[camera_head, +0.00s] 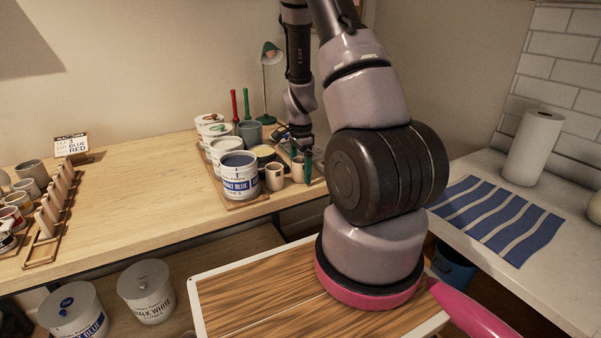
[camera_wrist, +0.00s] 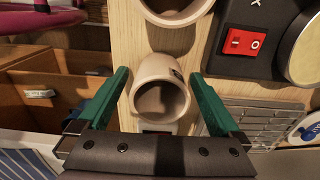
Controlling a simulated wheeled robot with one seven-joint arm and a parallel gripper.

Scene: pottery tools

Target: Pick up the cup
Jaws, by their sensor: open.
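A small beige cup (camera_wrist: 160,105) sits between the two green fingers of my gripper (camera_wrist: 159,76) in the wrist view, its dark opening facing the camera. The fingers stand on either side of it, with a narrow gap showing at each side. In the head view my gripper (camera_head: 306,166) is at the right end of the wooden bench, beside a small beige cup (camera_head: 298,169). A second beige cup (camera_head: 274,177) stands to its left; a similar cup (camera_wrist: 178,8) shows at the top of the wrist view.
A blue-labelled paint tub (camera_head: 239,180) and other containers stand close by at the left. A red switch (camera_wrist: 245,41) on a dark device and a metal grille (camera_wrist: 250,118) lie right of the cup in the wrist view. The bench middle (camera_head: 140,190) is clear.

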